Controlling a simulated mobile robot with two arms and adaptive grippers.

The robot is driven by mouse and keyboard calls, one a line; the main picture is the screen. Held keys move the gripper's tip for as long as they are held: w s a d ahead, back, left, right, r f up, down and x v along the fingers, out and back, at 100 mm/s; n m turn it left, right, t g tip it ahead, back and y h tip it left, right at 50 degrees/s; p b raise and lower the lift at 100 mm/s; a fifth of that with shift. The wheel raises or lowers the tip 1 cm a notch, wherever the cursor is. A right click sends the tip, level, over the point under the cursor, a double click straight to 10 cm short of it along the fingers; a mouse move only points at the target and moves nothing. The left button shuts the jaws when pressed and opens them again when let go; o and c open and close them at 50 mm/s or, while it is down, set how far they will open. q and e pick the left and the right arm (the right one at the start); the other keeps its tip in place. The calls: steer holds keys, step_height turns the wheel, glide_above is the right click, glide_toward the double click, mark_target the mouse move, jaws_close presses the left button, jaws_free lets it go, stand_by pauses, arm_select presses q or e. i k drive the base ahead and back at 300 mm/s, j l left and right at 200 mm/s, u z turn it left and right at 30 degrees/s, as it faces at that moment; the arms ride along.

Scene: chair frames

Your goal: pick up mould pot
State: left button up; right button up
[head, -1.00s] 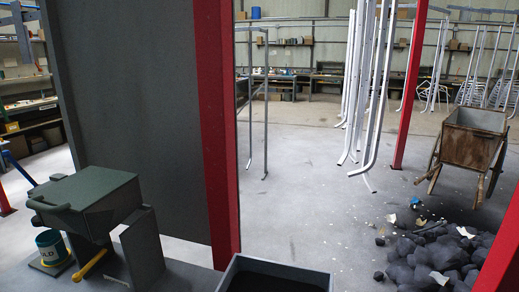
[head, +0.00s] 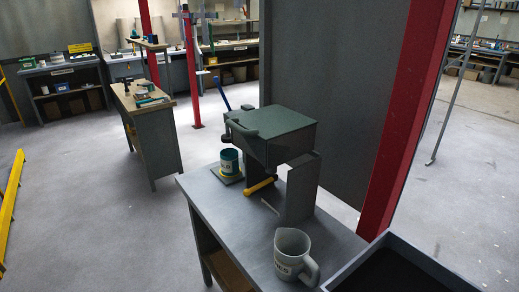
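The mould pot is a small teal pot with a white label (head: 229,163). It stands upright on a small flat plate at the left end of the grey bench (head: 236,222). It is beside the green-grey box-shaped machine (head: 285,130), partly under its overhanging left side. The label is only partly readable now. Neither of my grippers shows in the head view.
A grey jug with a lettered label (head: 291,258) stands at the bench's front right. A dark open bin (head: 372,253) is at the lower right. A yellow handle (head: 260,186) sticks out near the pot. A red post (head: 409,110) and dark panel (head: 333,70) stand behind. Floor left of the bench is clear.

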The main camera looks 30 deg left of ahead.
mark_target(229, 157)
steer(key=u, duration=1.3)
steer(key=j+z, duration=0.15)
steer(key=j, duration=0.9)
